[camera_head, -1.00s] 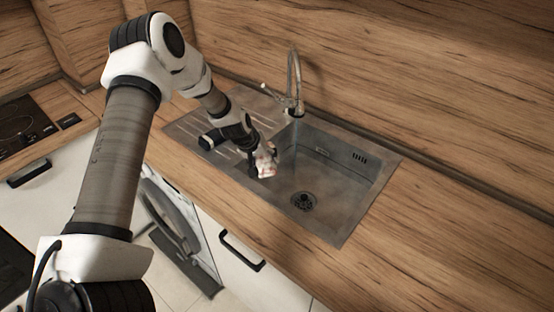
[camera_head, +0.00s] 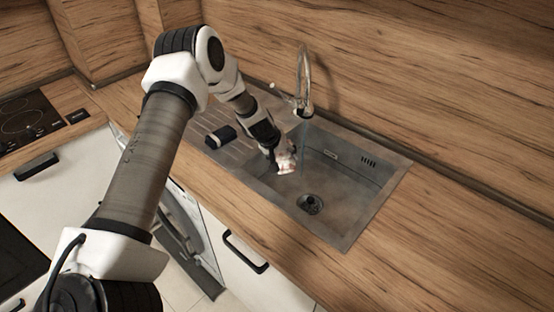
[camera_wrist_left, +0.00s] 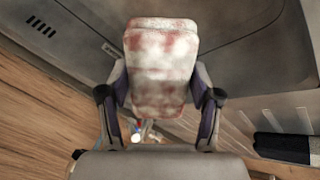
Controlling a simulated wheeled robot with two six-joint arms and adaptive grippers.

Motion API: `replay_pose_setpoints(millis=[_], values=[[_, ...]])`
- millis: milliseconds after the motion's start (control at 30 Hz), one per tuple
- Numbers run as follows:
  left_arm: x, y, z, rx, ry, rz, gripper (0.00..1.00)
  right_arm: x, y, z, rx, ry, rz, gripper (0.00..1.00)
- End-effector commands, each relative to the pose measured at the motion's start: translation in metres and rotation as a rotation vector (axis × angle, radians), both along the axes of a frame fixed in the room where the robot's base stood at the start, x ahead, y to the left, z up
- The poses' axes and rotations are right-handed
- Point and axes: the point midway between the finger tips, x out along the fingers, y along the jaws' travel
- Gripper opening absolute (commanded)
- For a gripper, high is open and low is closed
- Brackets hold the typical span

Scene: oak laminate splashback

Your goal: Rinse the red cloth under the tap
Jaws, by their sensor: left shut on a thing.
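The cloth (camera_head: 286,163) is a small folded pad, whitish with red blotches, held over the left part of the sink basin. My left gripper (camera_head: 277,158) is shut on it. In the left wrist view the cloth (camera_wrist_left: 160,65) stands out between the two fingers (camera_wrist_left: 160,100). The curved metal tap (camera_head: 304,75) is at the back of the sink, its spout just right of the cloth. A faint bluish streak like running water hangs below the spout, beside the cloth; I cannot tell whether it touches it. My right gripper is not in view.
The steel sink (camera_head: 345,205) has a drain (camera_head: 311,203) in its floor. A dark block-like object (camera_head: 221,137) lies on the ribbed drainboard left of the basin. A black hob (camera_head: 28,115) is at far left. The wooden counter right of the sink is clear.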

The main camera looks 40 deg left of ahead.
Motion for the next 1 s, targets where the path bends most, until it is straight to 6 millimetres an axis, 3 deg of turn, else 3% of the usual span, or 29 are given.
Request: replay_pose_setpoints(millis=[467,700,1000], values=[[0.055,-0.01,-0.01,0.001,0.0,-0.002,0.36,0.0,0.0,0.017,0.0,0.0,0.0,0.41],[0.082,-0.014,-0.019,0.0,-0.002,-0.002,0.36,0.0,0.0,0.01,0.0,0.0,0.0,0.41],[0.095,-0.016,-0.019,-0.001,0.0,-0.001,0.36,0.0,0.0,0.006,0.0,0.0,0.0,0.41]])
